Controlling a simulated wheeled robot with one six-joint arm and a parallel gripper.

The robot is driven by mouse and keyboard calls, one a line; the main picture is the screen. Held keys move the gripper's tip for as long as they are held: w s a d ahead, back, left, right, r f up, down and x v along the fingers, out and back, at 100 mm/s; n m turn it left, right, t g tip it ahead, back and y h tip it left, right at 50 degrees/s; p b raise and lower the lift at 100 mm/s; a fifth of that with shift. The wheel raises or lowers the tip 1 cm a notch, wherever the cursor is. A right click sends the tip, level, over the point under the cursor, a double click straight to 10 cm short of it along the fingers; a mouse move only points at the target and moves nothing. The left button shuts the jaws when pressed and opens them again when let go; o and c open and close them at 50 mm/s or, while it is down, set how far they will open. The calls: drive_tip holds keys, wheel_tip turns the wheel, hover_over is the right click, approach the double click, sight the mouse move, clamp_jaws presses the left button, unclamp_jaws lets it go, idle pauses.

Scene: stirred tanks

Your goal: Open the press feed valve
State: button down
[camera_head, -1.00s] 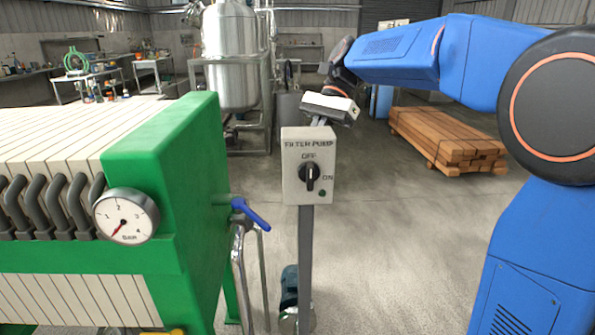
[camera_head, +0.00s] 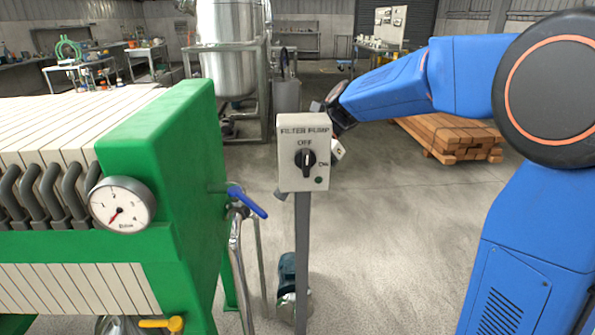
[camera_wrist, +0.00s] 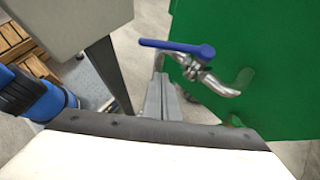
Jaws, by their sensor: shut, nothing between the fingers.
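The valve with a blue lever (camera_head: 247,200) sits on a silver pipe at the right side of the green filter press (camera_head: 175,150). The lever slopes down to the right, away from the press. In the wrist view the blue lever (camera_wrist: 178,46) lies nearly level above the bright valve body (camera_wrist: 198,72). My gripper (camera_wrist: 160,86) is shut and empty, its fingers pointing toward the lever and appearing apart from it. In the head view my gripper is mostly hidden behind the filter pump box (camera_head: 291,175). I see no label on the valve.
The pump box stands on a thin post (camera_head: 302,240) between my arm and the press, close to my gripper. A pressure gauge (camera_head: 122,204) and a yellow-handled valve (camera_head: 162,323) are on the press. A timber stack (camera_head: 450,140) lies behind. Floor to the right of the post is open.

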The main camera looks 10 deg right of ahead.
sight(250, 203)
drive_tip(key=shift+s+a+r, duration=0.1)
drive_tip(key=shift+s+a, duration=0.6)
drive_tip(key=shift+a, duration=0.25)
drive_tip(key=shift+s+a, duration=0.65)
drive_tip(key=shift+a, duration=0.3)
drive_tip(key=shift+s+a, duration=0.25)
drive_tip(key=shift+s, duration=0.2)
drive_tip(key=shift+w+d, duration=0.1)
